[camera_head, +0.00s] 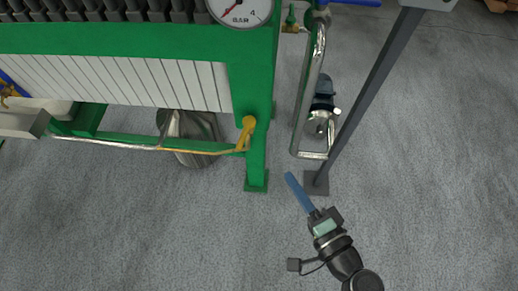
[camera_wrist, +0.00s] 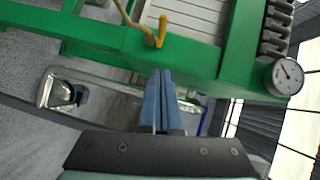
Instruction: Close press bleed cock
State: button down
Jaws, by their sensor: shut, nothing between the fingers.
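A filter press with a green frame (camera_head: 170,42) stands at the upper left of the head view. A yellow lever-like fitting (camera_head: 246,132) sits on its near corner post, at the end of a thin brass-coloured line; it also shows in the wrist view (camera_wrist: 161,30). A small brass valve with a green handle (camera_head: 291,16) is near the gauge. I cannot tell for sure which of these is the bleed cock. My gripper (camera_head: 290,176), with blue fingers, is shut and empty, below and right of the yellow fitting and apart from it. Its fingertips (camera_wrist: 160,72) point towards the green frame.
A pressure gauge (camera_head: 239,8) is on the press. A metal bucket (camera_head: 195,130) is under the press. The floor at right is open.

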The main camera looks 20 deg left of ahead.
aim_at(243, 136)
jog(key=s+a+b+x, duration=0.2)
jog(key=x, duration=1)
jog(key=shift+a+f, duration=0.25)
jog(key=shift+f, duration=0.05)
jog(key=shift+s+a+m+t+h, duration=0.15)
jog(key=shift+a+m+t+h, duration=0.25)
jog(key=shift+m+t+h, duration=0.25)
jog(key=w+a+m+t+h+b, duration=0.1)
jog(key=a, duration=0.8)
jog(key=shift+w+a+m+h, duration=0.2)
jog(key=shift+w+m+h, duration=0.1)
jog(key=shift+m+h, duration=0.05)
dwell(0.4)
jog(key=shift+w+r, duration=0.1)
jog(key=shift+r, duration=0.1)
dwell(0.3)
